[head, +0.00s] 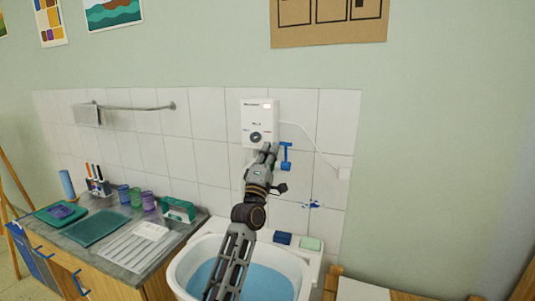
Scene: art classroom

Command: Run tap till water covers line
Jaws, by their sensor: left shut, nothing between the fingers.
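A white sink (178,265) stands below the tiled wall, with blue water (266,284) inside it. My arm hides the middle of the basin, and I cannot make out a line on its wall. A blue lever-like part (286,160), perhaps the tap's handle, is on the wall just below and right of the unit. My left gripper (269,149) is shut and empty, just left of the blue part. Whether they touch I cannot tell. A spout is not visible. My right gripper is out of view.
A counter (75,236) left of the sink holds cups (136,197), a green box (178,209), trays and a ribbed drainer (128,257). A dark blue block (282,239) and a pale green block (310,244) sit on the sink's back ledge. A white cord runs right from the unit.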

